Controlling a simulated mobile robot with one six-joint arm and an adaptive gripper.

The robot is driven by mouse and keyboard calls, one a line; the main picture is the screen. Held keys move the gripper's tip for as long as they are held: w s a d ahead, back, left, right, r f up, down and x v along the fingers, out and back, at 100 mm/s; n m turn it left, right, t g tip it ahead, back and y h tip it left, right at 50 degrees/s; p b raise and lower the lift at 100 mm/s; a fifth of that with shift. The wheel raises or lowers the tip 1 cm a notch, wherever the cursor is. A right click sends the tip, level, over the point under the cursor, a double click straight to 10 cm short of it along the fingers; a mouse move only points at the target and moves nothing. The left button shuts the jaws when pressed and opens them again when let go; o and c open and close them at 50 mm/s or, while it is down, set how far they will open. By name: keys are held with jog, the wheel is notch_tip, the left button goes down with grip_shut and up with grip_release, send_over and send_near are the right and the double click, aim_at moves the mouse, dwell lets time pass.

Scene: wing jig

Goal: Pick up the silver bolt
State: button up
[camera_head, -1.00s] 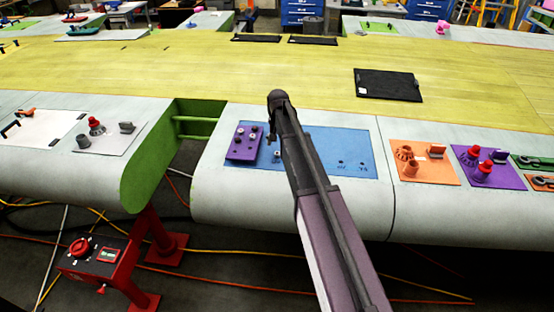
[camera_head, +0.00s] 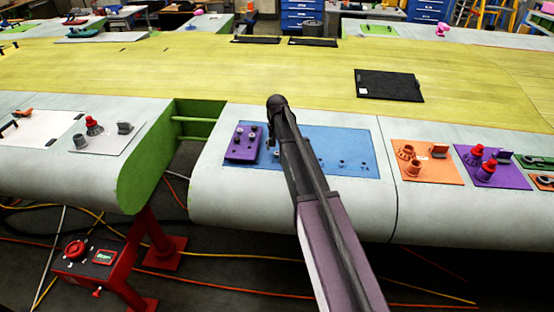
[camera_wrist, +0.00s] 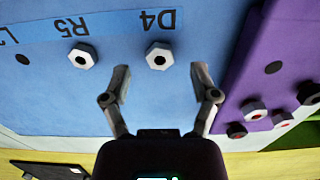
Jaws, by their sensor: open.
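In the wrist view, a silver hex bolt (camera_wrist: 160,56) with a dark centre sits on the blue panel (camera_wrist: 110,105), beside the label D4. A similar silver bolt (camera_wrist: 82,57) sits to its left by the label R5. My gripper (camera_wrist: 161,72) is open and empty, its two fingers on either side of the space just below the D4 bolt in the picture. Whether the fingertips touch the panel is unclear.
A purple block (camera_head: 243,142) with several bolts stands on the panel's left part; it also shows close to the right finger in the wrist view (camera_wrist: 245,80). Orange (camera_head: 425,172) and purple (camera_head: 490,178) plates with parts lie to the right. A green-walled gap (camera_head: 197,125) lies left.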

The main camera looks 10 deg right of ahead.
jog(key=shift+f+b, duration=0.9)
jog(key=shift+f, duration=0.25)
grip_shut()
